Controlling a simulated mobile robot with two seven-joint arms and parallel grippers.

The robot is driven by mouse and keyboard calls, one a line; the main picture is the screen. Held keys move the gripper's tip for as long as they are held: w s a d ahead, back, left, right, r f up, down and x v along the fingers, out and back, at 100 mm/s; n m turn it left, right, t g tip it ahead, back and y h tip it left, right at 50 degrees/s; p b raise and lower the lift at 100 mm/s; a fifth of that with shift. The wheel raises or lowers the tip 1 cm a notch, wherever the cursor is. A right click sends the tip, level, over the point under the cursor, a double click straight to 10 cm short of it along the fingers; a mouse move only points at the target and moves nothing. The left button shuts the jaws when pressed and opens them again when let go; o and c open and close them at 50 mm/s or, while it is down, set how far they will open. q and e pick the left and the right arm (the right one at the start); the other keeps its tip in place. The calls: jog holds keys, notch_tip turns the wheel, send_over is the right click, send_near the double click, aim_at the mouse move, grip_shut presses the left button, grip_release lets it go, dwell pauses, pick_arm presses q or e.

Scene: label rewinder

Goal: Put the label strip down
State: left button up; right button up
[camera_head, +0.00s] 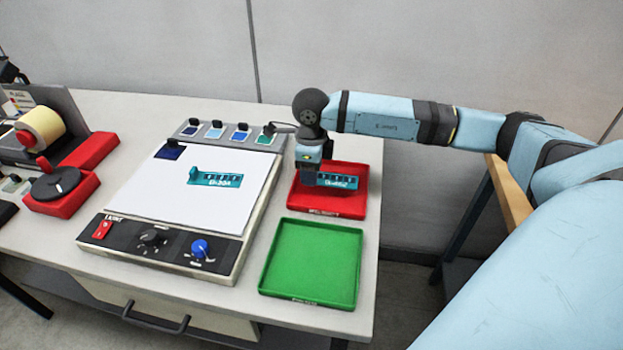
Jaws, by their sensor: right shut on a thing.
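My right gripper (314,172) is over the red tray (333,207) at the right side of the table, pointing down. It is shut on a teal label strip (340,181) with dark marks and white lettering. The strip is level over the tray; I cannot tell whether it touches the tray floor. A similar teal label (216,178) lies on the white sheet of the machine. My left gripper is not in view.
An empty green tray (312,262) sits in front of the red tray. The white-topped machine (165,246) with knobs stands to the left, with a row of colour swatches (228,133) behind it. A tape roll (42,127) and red device are at far left.

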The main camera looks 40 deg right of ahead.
aim_at(311, 188)
jog(key=shift+f, duration=1.65)
jog(key=shift+f, duration=0.1)
jog(key=shift+f, duration=0.15)
jog(key=o, duration=0.9)
notch_tip(311, 188, up, 12)
jog(key=shift+r, duration=0.25)
